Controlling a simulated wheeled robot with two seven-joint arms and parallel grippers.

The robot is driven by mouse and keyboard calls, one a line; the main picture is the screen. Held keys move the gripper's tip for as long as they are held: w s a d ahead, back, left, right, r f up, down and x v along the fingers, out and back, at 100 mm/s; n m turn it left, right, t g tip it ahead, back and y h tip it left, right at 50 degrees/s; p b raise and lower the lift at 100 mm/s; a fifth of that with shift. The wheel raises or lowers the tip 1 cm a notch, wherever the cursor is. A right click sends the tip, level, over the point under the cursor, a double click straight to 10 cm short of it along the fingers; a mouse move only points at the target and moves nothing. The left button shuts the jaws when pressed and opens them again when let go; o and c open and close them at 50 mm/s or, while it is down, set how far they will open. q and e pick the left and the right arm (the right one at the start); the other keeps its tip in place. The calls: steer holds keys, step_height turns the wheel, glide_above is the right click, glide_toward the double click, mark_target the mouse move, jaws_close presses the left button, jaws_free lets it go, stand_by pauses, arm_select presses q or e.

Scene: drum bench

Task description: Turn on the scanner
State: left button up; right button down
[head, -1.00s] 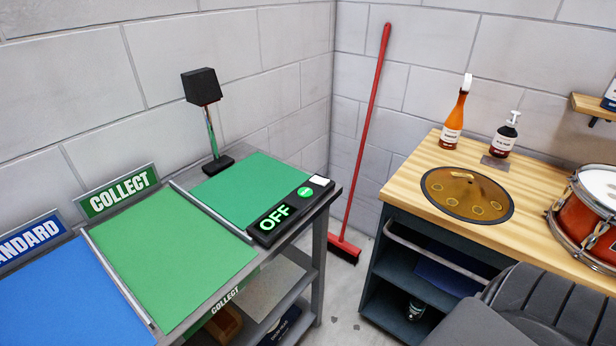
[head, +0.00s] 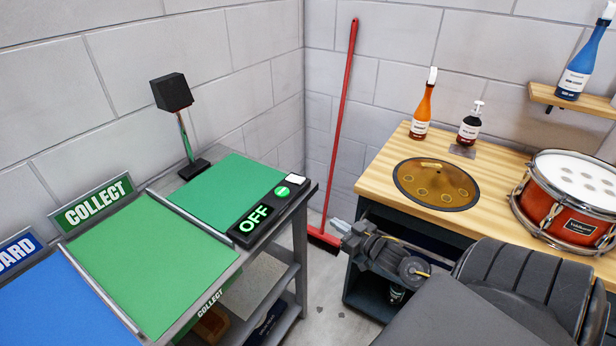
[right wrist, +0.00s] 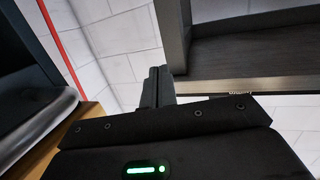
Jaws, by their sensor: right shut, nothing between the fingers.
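The scanner is a black box-shaped head (head: 171,91) on a thin post, standing at the back of the left bench. Its control strip (head: 262,212) lies along the right edge of a green mat and reads OFF in lit letters. My right gripper (head: 338,226) is shut and empty, low in the gap between the two benches, to the right of and apart from the strip. Its closed fingers (right wrist: 157,86) also show in the right wrist view. My left gripper is not in view.
The left bench has a green COLLECT mat (head: 150,260) and a blue mat (head: 60,310). A red broom (head: 340,130) leans in the corner. The wooden bench (head: 385,170) at right holds a drum (head: 570,205), two bottles and a round gold pan (head: 437,185).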

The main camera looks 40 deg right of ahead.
step_height(320, 180, up, 15)
steer(key=w+n+t+y, duration=0.2)
steer(key=n+y, duration=0.1)
steer(key=y, duration=0.2)
steer(key=shift+a+t, duration=0.25)
steer(key=shift+t, duration=0.15)
step_height(320, 180, up, 2)
steer(key=p, duration=0.3)
glide_above(295, 179)
steer(key=s+d, duration=0.1)
steer(key=s, duration=0.2)
steer(key=shift+d+r, duration=0.2)
steer(key=f, duration=0.3)
steer(key=shift+s, duration=0.25)
steer(key=shift+s+d+f, duration=0.1)
steer(key=shift+s+f, duration=0.05)
steer(key=shift+f, duration=0.6)
